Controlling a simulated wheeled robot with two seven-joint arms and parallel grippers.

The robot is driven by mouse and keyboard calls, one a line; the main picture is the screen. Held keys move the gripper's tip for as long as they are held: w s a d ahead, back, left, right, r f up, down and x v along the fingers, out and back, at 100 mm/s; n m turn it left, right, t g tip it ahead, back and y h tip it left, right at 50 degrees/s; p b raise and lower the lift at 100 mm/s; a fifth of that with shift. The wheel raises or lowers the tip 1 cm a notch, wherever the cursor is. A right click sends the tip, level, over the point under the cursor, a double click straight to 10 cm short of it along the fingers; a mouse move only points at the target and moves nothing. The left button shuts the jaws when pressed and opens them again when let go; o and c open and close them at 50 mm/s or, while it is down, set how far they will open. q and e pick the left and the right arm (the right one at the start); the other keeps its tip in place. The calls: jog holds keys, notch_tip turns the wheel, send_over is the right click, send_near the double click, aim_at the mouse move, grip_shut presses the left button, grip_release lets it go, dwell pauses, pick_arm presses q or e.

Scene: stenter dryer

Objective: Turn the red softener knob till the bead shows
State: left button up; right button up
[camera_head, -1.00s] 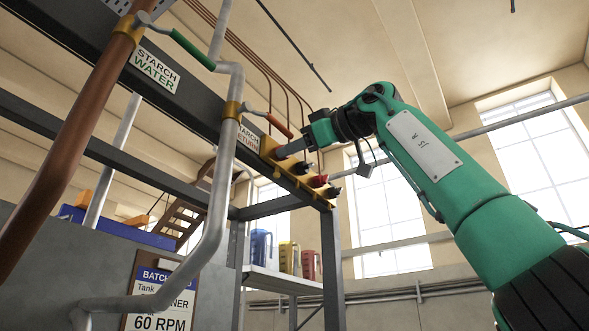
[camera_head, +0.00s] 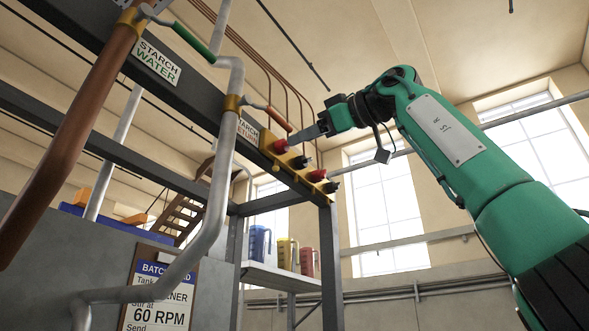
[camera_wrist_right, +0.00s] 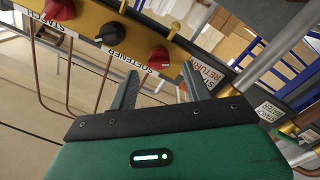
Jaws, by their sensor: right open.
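The mustard-yellow knob panel (camera_head: 268,148) is fixed to the dark beam and carries a row of red and black knobs. The nearest red knob (camera_head: 281,146) is by my right gripper (camera_head: 294,136), which is open and empty. In the right wrist view this red knob (camera_wrist_right: 158,58) shows between and just beyond the fingertips (camera_wrist_right: 160,74). A SOFTENER label (camera_wrist_right: 124,60) runs between it and a black knob (camera_wrist_right: 108,33). Another red knob (camera_wrist_right: 60,10) is farther left, near a STARCH label. I cannot make out a bead. My left gripper is not in view.
A black knob (camera_head: 300,162) and a red knob (camera_head: 318,175) follow along the panel. A thick grey pipe (camera_head: 222,160) and a copper pipe (camera_head: 72,130) stand to the left. Coloured jugs (camera_head: 260,244) stand on a shelf below. The air right of the panel is open.

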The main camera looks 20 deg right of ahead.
pick_arm(q)
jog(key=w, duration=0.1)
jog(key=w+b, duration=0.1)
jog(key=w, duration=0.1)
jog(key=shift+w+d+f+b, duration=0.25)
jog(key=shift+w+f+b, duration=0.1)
jog(key=shift+b, duration=0.05)
pick_arm(e)
jog(key=v, duration=0.9)
jog(key=shift+s+d, duration=0.25)
jog(key=shift+s, duration=0.05)
